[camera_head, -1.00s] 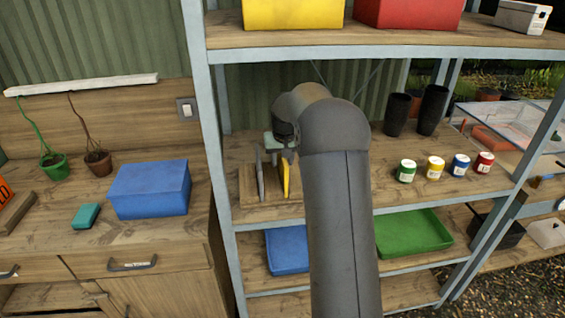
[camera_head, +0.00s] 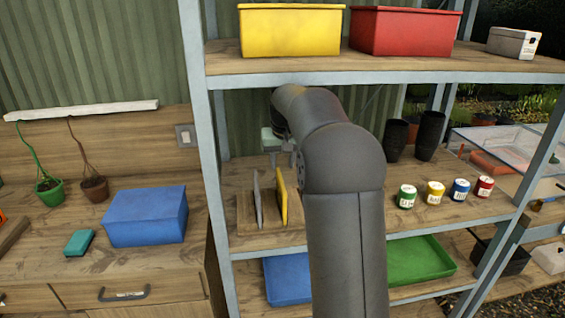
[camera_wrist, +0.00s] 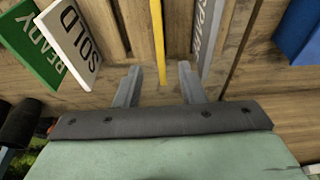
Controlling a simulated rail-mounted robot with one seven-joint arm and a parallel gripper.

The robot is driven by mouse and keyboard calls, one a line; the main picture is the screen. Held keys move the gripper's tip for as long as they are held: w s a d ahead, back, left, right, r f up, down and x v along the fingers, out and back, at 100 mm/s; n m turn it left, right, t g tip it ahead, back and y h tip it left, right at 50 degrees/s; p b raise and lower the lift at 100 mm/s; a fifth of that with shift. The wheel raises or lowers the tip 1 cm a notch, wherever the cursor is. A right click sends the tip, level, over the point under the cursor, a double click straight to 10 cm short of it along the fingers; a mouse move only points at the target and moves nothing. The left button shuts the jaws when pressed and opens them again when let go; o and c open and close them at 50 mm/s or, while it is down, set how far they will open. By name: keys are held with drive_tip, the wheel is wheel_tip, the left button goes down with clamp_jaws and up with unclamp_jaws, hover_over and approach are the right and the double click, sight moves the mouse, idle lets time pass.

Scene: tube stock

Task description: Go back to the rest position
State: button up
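My gripper (camera_wrist: 158,86) is open and empty in the wrist view, its two fingers apart. In the head view it (camera_head: 272,148) is small and partly hidden by my arm, above and behind the sign rack. A wooden rack (camera_head: 245,220) stands on the middle shelf. It holds a grey-white sign (camera_head: 258,198) and a yellow sign (camera_head: 281,196), both upright. I cannot tell the exact clearance.
Several small paint pots (camera_head: 407,197) and two black pots (camera_head: 396,138) are at right. Blue (camera_head: 287,280) and green (camera_head: 420,259) trays lie below. The wrist view shows SOLD (camera_wrist: 72,38) and READY (camera_wrist: 38,58) signs.

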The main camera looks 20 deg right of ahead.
idle(0.3)
drive_tip(key=s+a+f+n+g, duration=0.1)
drive_tip(key=s+a+f, duration=0.1)
drive_tip(key=s+a, duration=0.6)
drive_tip(key=s+a+f+n, duration=0.1)
drive_tip(key=s+a, duration=0.4)
drive_tip(key=s, duration=0.5)
drive_tip(key=s+a+f, duration=0.2)
drive_tip(key=s+f, duration=0.2)
drive_tip(key=s, duration=0.5)
drive_tip(key=s+a+f+n+g, duration=0.1)
drive_tip(key=s+a+f, duration=0.2)
drive_tip(key=s, duration=0.7)
drive_tip(key=shift+a+f+y, duration=0.15)
drive_tip(key=shift+f+y, duration=0.25)
drive_tip(key=shift+f, duration=0.25)
